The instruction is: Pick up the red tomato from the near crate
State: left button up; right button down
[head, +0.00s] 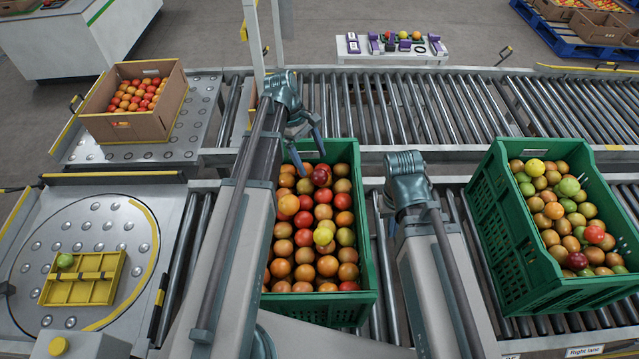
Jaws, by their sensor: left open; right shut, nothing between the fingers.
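The green crate in the middle (367,240) stands on the near roller conveyor, full of orange, red and a few yellow tomatoes. Several red tomatoes lie in it, such as one in the far part (343,201) and one near the centre (303,219). A dark red one (320,177) lies near the far end. My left gripper (310,160) is open above the far end of this crate, its fingers pointing down, nothing between them. My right gripper (391,226) is shut and empty just right of the crate; its fingertips are largely hidden.
A second green crate (508,235) of mixed tomatoes stands at the right. A cardboard box (138,125) of tomatoes is at the left. A yellow tray (75,291) with a green tomato lies on the round plate. A white bench (391,54) with small items stands behind the far rollers.

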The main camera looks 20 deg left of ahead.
aim_at(317, 171)
pick_arm(q)
jog(key=shift+f, duration=0.1)
jog(key=b+x, duration=0.4)
jog(key=x, duration=0.1)
jog(key=shift+s+d, duration=0.2)
jog(key=shift+d, duration=0.1)
jog(key=c, duration=1)
notch_tip(317, 171, up, 10)
jog(key=p, duration=0.9)
jog(key=shift+p, duration=0.35)
